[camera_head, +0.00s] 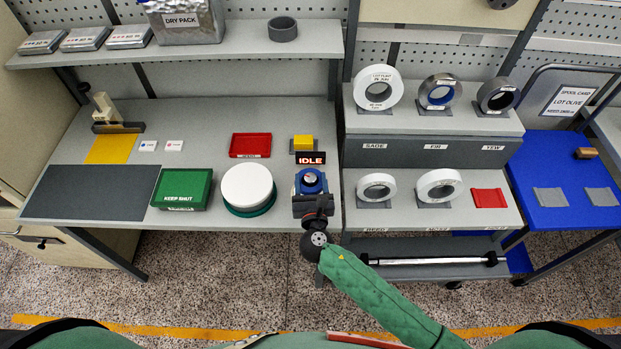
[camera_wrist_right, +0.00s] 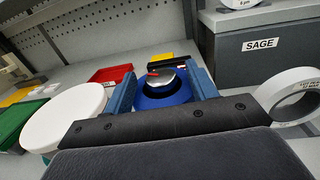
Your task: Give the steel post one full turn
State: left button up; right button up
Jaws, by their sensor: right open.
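The steel post (camera_head: 311,178) is a short, round metal stub set in a blue winder (camera_head: 299,187) on the bench, just below a lit sign (camera_head: 311,158) reading IDLE. In the right wrist view the post (camera_wrist_right: 163,79) shows a shiny domed top with a red mark, inside a blue ring (camera_wrist_right: 158,101). My right gripper (camera_wrist_right: 160,78) is open, its blue fingers showing on either side of the post; I cannot tell whether they touch it. In the head view my right gripper (camera_head: 314,193) is at the near side of the winder. My left gripper is not in view.
A white round lid on a green base (camera_head: 247,186) stands left of the winder, beside a green KEEP SHUT box (camera_head: 182,188). A red tray (camera_head: 250,145) and a yellow block (camera_head: 303,143) lie behind. A shelf rack (camera_head: 434,152) with several spools stands close on the right.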

jog(key=s+b, duration=0.1)
jog(key=s, duration=0.1)
jog(key=s+b, duration=0.1)
jog(key=s, duration=0.2)
jog(key=shift+s+d+f, duration=0.1)
jog(key=shift+d+f, duration=0.1)
jog(key=shift+s+r, duration=0.15)
jog(key=shift+s, duration=0.3)
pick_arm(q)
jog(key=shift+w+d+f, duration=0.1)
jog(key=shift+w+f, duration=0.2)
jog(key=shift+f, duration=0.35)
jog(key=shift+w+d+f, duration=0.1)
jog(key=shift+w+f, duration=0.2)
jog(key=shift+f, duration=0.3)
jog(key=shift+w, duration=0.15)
